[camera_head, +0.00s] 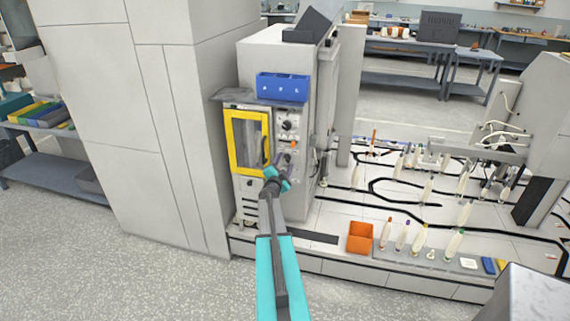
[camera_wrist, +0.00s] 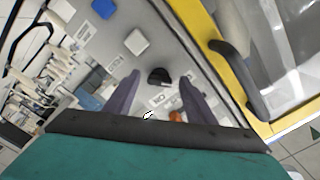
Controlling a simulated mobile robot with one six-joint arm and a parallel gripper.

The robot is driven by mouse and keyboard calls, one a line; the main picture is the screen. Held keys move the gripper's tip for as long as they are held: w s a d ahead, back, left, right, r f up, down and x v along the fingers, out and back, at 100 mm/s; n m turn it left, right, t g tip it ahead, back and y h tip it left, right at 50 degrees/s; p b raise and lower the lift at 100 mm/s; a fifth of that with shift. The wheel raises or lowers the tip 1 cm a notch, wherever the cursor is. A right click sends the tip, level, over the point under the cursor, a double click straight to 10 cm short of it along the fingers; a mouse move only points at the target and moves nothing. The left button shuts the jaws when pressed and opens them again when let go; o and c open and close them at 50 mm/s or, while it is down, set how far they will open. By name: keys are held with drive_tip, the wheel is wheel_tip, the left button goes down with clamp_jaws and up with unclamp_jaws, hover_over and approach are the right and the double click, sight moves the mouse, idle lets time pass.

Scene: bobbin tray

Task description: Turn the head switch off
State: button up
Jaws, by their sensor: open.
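The control panel (camera_head: 285,140) of the grey machine carries several knobs and buttons. In the wrist view, a black rotary knob (camera_wrist: 158,76) on the panel (camera_wrist: 205,75) sits between my two fingertips. The labels are too small to read, so I cannot tell for sure that this knob is the head switch. My gripper (camera_wrist: 160,77) is open, one finger on each side of the knob, with gaps showing. I cannot tell whether the tips reach the panel. In the head view, my gripper (camera_head: 285,167) is at the panel's lower part and hides some of it.
An orange button (camera_wrist: 177,116), a white button (camera_wrist: 136,42) and a blue button (camera_wrist: 103,8) are near the knob. A yellow-framed door (camera_head: 233,150) with a black handle (camera_wrist: 240,78) stands beside the panel. A blue bin (camera_head: 283,86) sits above; an orange box (camera_head: 360,238) is at right.

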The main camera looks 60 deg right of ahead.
drive_tip(key=b+v, duration=0.3)
drive_tip(key=v, duration=1)
idle(0.4)
drive_tip(key=shift+w+a, duration=0.1)
idle(0.4)
